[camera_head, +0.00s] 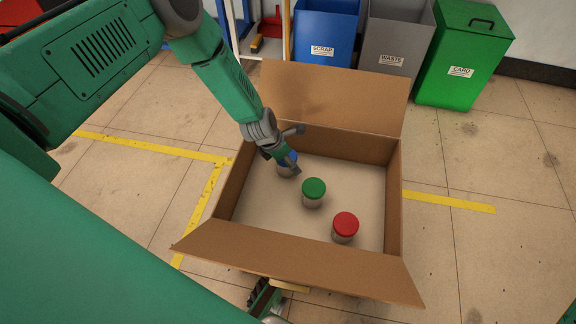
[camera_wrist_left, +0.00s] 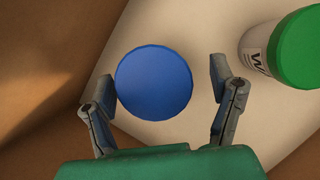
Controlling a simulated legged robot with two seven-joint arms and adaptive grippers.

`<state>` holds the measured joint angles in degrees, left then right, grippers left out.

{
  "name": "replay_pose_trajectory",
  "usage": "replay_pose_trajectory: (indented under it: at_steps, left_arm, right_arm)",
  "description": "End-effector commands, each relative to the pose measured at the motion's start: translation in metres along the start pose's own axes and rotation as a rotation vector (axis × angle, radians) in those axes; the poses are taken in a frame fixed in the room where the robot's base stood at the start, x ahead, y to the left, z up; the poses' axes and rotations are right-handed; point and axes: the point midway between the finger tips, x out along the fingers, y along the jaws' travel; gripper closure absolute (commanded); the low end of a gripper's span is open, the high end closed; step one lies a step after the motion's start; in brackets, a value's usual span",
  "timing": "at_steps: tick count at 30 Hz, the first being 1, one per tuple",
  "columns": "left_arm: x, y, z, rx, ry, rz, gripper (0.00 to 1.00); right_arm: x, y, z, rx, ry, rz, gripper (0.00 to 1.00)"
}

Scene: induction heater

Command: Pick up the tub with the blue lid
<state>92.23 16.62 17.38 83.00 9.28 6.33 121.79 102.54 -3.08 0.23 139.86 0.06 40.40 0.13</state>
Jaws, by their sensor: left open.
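The tub with the blue lid (camera_head: 286,170) stands in the back left part of an open cardboard box, partly hidden by my left gripper (camera_head: 284,160). In the left wrist view its round blue lid (camera_wrist_left: 153,82) lies between the two open fingers of my left gripper (camera_wrist_left: 162,85). The left finger is very close to the lid's edge; a gap shows at the right finger. I cannot tell whether either touches. My right gripper is not clearly seen.
A green-lidded tub (camera_head: 313,193) and a red-lidded tub (camera_head: 345,227) stand in the cardboard box (camera_head: 395,200), whose flaps are open. The green-lidded tub also shows close by in the left wrist view (camera_wrist_left: 290,50). Blue (camera_head: 325,30), grey (camera_head: 396,35) and green bins (camera_head: 463,55) stand behind.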

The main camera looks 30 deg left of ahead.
Motion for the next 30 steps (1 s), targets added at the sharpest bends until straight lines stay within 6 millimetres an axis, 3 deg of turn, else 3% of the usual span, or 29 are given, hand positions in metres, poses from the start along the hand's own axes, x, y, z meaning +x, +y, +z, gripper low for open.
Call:
replay_pose_trajectory:
  at_steps: [1,6,15,20,30]
  left_arm:
    - [0.014,0.003,-0.004,0.0,0.001,0.001,0.22]
    - [0.033,0.002,-0.002,0.002,0.002,0.002,0.22]
    - [0.035,0.001,-0.001,0.002,0.004,0.004,0.22]
    - [0.035,0.002,-0.002,0.001,0.003,0.002,0.78]
    - [0.035,0.003,-0.002,0.001,0.005,0.003,0.82]
  right_arm:
    - [0.011,0.0,0.001,-0.001,0.0,0.0,1.0]
    - [0.022,-0.001,0.001,-0.002,0.0,-0.001,1.0]
    - [0.021,-0.001,0.001,-0.001,0.0,0.0,1.0]
    - [0.021,-0.001,0.001,-0.001,0.0,0.0,1.0]
    - [0.021,-0.001,0.001,-0.001,0.0,-0.001,1.0]
